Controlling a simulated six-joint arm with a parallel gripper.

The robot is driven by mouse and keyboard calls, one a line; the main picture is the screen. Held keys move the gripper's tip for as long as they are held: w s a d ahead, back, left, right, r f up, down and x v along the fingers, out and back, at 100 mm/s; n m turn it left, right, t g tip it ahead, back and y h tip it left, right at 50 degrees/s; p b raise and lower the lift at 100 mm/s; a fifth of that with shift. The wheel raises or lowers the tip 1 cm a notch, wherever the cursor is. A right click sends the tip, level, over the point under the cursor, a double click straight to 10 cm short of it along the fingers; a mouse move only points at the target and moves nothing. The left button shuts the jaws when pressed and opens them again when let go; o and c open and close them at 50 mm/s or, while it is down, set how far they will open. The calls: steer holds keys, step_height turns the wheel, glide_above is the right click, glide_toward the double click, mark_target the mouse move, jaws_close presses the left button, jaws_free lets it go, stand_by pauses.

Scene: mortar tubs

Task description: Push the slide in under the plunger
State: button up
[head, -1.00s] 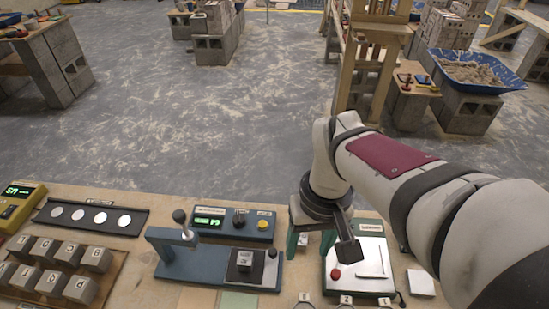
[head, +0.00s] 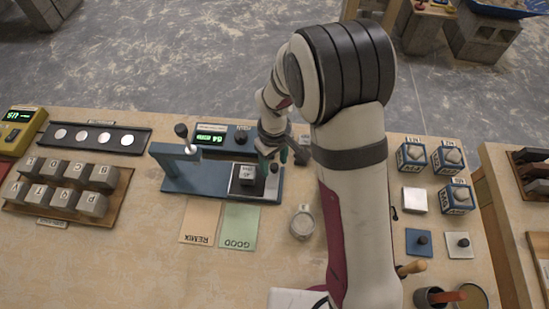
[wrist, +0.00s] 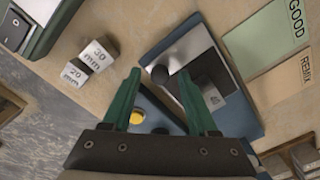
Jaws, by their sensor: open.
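The blue press (head: 200,178) stands on the bench, with its black-knobbed plunger arm (head: 181,131) at the left end. The dark slide (head: 241,190) sits at the right end of the base, out from under the plunger, with a grey block (head: 247,174) on it. My gripper (head: 272,155) is open at the slide's right end. In the wrist view my gripper (wrist: 160,74) has its green fingertips on either side of the slide's black knob (wrist: 159,75). Touching cannot be told. The slide (wrist: 208,68) also shows there; the plunger does not.
A green-lit display box (head: 211,138) stands behind the press. GOOD (head: 240,226) and REMIX (head: 203,222) cards lie in front. Two blocks marked 30 mm (wrist: 98,56) and 20 mm (wrist: 75,73) stand close to my gripper. Lettered grey blocks (head: 62,198) sit in a tray at left.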

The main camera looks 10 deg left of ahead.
steer(key=shift+f, duration=0.1)
jaws_close()
stand_by(1.4)
